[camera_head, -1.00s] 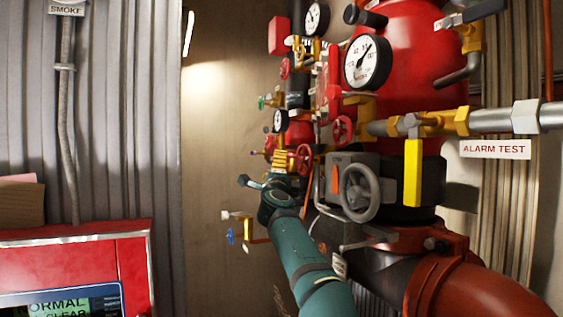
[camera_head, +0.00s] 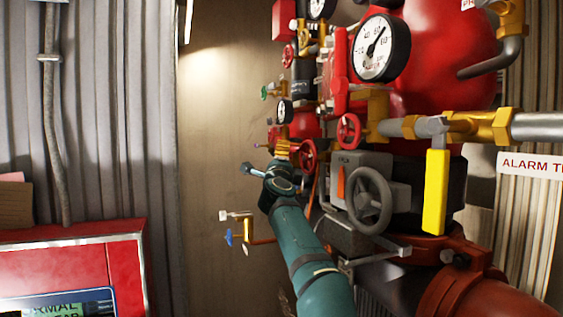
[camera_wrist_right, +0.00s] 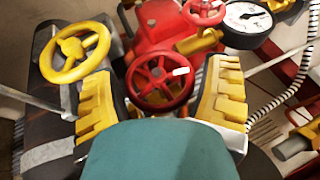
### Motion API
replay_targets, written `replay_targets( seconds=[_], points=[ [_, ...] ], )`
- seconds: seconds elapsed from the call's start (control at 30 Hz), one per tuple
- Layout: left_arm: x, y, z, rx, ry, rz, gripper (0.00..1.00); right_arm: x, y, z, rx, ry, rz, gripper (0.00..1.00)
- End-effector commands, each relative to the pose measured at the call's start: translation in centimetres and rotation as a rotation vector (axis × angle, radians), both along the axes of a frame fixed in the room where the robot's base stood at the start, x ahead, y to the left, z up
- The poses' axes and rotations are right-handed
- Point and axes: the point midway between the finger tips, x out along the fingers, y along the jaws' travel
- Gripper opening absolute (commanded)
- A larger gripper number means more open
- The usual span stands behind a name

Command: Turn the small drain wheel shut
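Several small red handwheels sit on the riser; I cannot tell for certain which is the drain wheel. In the right wrist view a spoked red wheel (camera_wrist_right: 160,80) with a white tag lies between and beyond the two ribbed yellow finger pads of my right gripper (camera_wrist_right: 162,76). The fingers are wide apart, with no clear contact with the wheel. In the head view my teal right arm reaches up from the bottom; its gripper (camera_head: 283,150) is partly hidden beside a small red wheel (camera_head: 308,155). My left gripper is not in view.
A grey handwheel (camera_head: 369,198) and yellow lever (camera_head: 436,190) stand right of my arm. A gauge (camera_head: 381,48) is above. A blue-handled valve (camera_head: 229,237) is left. A yellow wheel (camera_wrist_right: 75,53) is near the left finger. A red panel (camera_head: 80,262) stands lower left.

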Motion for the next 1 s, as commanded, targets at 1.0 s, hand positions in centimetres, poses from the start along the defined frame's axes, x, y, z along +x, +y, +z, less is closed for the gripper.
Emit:
replay_targets(
  seconds=[1.0],
  points=[
    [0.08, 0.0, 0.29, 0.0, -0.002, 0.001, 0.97, 0.14, -0.16, -0.18, 0.062, -0.191, -0.012, 0.28]
  ],
)
